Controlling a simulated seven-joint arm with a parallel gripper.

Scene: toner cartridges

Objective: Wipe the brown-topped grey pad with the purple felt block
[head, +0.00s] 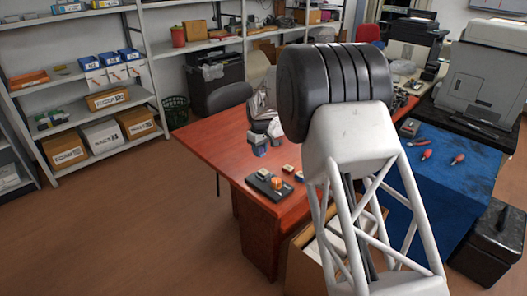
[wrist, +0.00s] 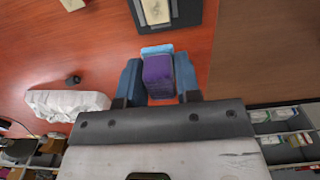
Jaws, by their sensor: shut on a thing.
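A purple felt block (wrist: 158,76) with a light blue layer along one edge sits between the blue fingers of my gripper (wrist: 158,68) in the wrist view. My gripper is shut on it. In the head view my gripper (head: 258,140) is over the red-brown table, behind the black tray. A pale pad with a tan-brown top (wrist: 155,11) lies on a dark tray at the top of the wrist view, cut off by the frame edge and apart from the block. In the head view the black tray (head: 258,184) bears a small greyish pad (head: 263,174).
A crumpled white thing (wrist: 62,104) and a small dark thing (wrist: 73,80) are left of my gripper. The table's left part (head: 215,130) is clear.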

